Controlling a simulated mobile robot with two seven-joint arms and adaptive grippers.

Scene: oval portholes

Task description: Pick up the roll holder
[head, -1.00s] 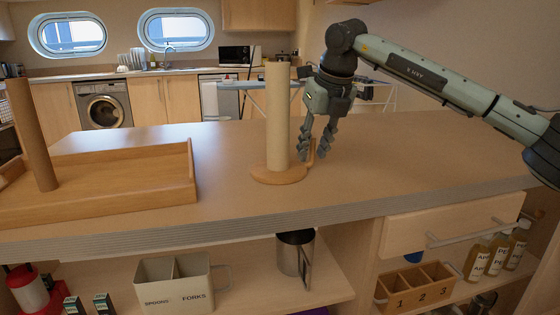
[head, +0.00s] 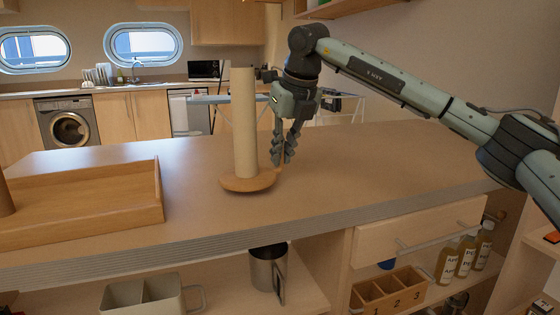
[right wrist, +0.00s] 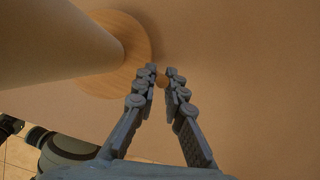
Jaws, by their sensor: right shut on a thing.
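The roll holder has a round wooden base (head: 250,184) and carries a tall pale roll (head: 244,125). It is on or just above the counter near its front edge. Its base looks slightly tilted, and I cannot tell whether it clears the counter. My right gripper (head: 284,160) is right of the roll, pointing down, with its fingers shut on the holder's thin side post. In the right wrist view the fingertips (right wrist: 162,75) close around the small post end, with the roll (right wrist: 50,45) and base (right wrist: 130,65) to the left. My left gripper is out of view.
A wooden tray (head: 158,195) lies on the counter (head: 370,170) to the left, with a brown post (head: 5,198) at the picture edge. The counter right of the holder is clear. Below are a metal mug (head: 266,268), a numbered box (head: 392,292) and bottles (head: 466,255).

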